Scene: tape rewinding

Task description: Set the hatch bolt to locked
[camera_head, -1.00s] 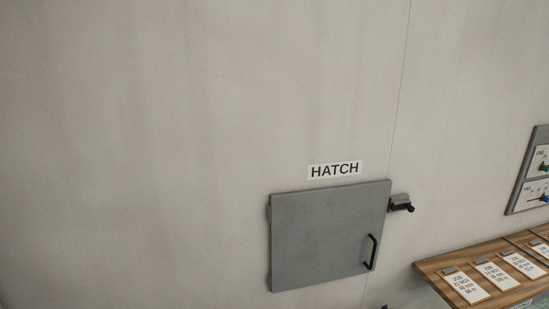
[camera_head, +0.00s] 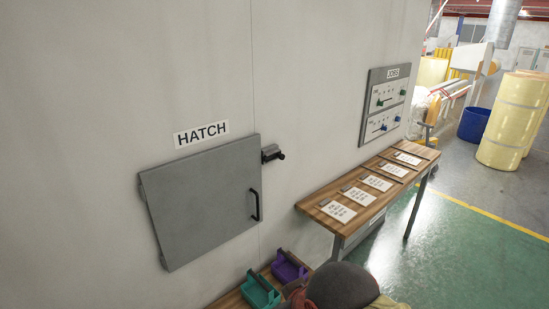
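The grey square hatch (camera_head: 200,205) is on the pale wall at left, under a white HATCH sign (camera_head: 201,134). The hatch bolt (camera_head: 271,154), a small grey block with a dark knob, is on the wall at the hatch's upper right edge. The knob points right and toward me. The bolt is too small to tell whether it reaches into the door. My gripper is not in view.
A wooden shelf table (camera_head: 333,227) with several cards stands right of the hatch, below a JOBS board (camera_head: 384,102). Teal (camera_head: 260,293) and purple (camera_head: 289,268) bins sit below. A dark rounded thing (camera_head: 343,287), unclear, is at the bottom edge. Green floor (camera_head: 450,260) is open at right.

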